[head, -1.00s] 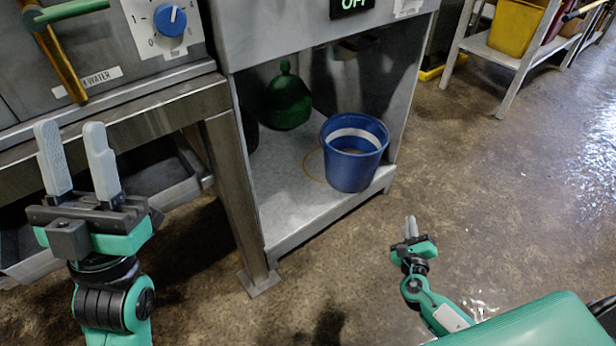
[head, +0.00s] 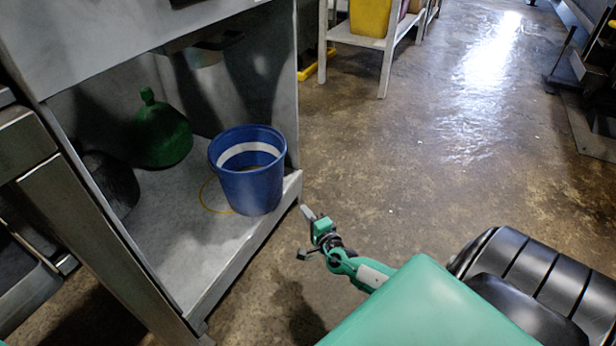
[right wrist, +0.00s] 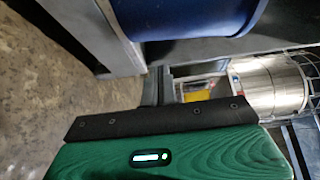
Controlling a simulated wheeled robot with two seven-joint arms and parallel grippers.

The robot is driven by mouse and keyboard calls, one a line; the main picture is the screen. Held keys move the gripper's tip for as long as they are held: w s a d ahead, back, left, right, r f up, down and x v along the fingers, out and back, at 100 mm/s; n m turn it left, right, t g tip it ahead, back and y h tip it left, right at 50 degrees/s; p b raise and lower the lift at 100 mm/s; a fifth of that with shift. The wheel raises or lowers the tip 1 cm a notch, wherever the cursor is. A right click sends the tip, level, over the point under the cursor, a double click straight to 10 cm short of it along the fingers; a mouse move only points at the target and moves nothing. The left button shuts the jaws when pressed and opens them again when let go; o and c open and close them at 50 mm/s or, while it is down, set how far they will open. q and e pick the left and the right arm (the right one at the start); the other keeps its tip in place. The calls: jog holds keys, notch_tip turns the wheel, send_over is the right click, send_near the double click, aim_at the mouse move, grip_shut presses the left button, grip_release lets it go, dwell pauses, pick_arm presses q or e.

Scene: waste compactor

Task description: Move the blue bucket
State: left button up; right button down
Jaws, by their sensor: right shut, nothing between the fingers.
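The blue bucket (head: 250,178) stands upright on the low shelf (head: 181,235) under the machine, near the shelf's front right corner. A pale band shows on its inner wall. Its lower part also shows at the top of the right wrist view (right wrist: 190,15). My right gripper (head: 308,214) is shut and empty, just outside the shelf's right end, below and to the right of the bucket and apart from it in the head view. Its fingers also show in the right wrist view (right wrist: 157,85). My left gripper is outside both current views.
A green bottle-shaped container (head: 163,135) and a dark rounded object (head: 110,185) stand on the shelf left of the bucket. A metal leg (head: 85,240) bounds the opening. A rack with a yellow bin (head: 370,16) stands behind.

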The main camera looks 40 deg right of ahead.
aim_at(280, 192)
jog(key=shift+w+a+b, duration=0.25)
jog(key=shift+w+b, duration=0.25)
jog(key=shift+w, duration=0.95)
jog(key=shift+w+a+b, duration=0.2)
jog(key=shift+w+b, duration=0.3)
jog(key=shift+w, duration=0.9)
jog(key=shift+w+a+b, duration=0.25)
jog(key=shift+w+b, duration=0.25)
jog(key=shift+w, duration=0.95)
